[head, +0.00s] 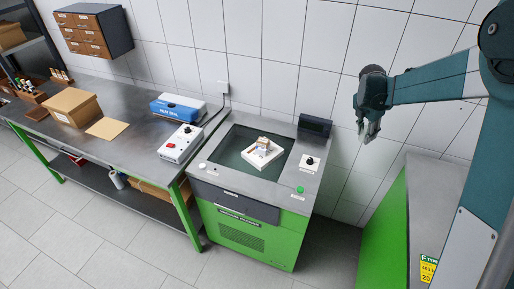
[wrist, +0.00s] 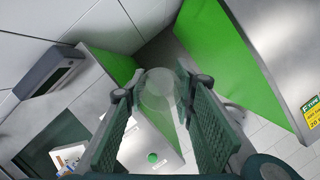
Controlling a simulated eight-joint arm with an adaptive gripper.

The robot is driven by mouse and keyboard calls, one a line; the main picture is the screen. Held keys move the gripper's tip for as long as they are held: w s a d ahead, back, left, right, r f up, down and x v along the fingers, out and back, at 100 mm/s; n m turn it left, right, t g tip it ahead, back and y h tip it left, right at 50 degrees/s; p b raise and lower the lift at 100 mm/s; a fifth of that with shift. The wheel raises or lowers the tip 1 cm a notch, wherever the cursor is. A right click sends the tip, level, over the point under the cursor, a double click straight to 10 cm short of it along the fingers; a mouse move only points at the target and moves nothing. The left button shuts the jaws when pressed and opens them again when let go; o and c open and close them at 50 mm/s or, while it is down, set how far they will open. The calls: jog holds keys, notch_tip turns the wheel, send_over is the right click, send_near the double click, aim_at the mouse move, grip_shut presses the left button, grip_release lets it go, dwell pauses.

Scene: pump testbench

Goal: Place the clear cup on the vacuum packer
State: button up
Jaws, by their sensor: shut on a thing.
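My gripper (head: 369,132) hangs at the right of the vacuum packer (head: 243,215) in the head view, pointing down, above the gap between the packer and the green bench on the right. In the wrist view my gripper (wrist: 157,98) is shut on the clear cup (wrist: 158,92), which sits between the two green ribbed pads. The cup is see-through and cannot be made out clearly in the head view. The packer has a green body, a grey top and a dark recessed window. A white tray with small items (head: 262,153) lies on that window.
A dark display box (head: 315,126) stands up at the packer's back right corner. A metal workbench (head: 140,95) at the left holds a cardboard box (head: 72,107) and a blue-white heat sealer (head: 178,108). A green bench (head: 385,225) stands at the right. The packer's grey rim is mostly bare.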

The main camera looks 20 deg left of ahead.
jog(key=a+n, duration=0.2)
jog(key=a, duration=1.3)
jog(key=n+y, duration=0.2)
jog(key=n, duration=0.4)
send_over(227, 158)
notch_tip(227, 158, down, 9)
jog(key=s, duration=0.1)
jog(key=shift+s+t+p, duration=0.15)
jog(key=shift+t+p, duration=0.25)
jog(key=shift+a+f, duration=0.1)
jog(key=shift+f, duration=3.05)
jog(key=shift+f, duration=0.1)
jog(key=shift+f+p, duration=0.35)
jog(key=shift+f, duration=1.45)
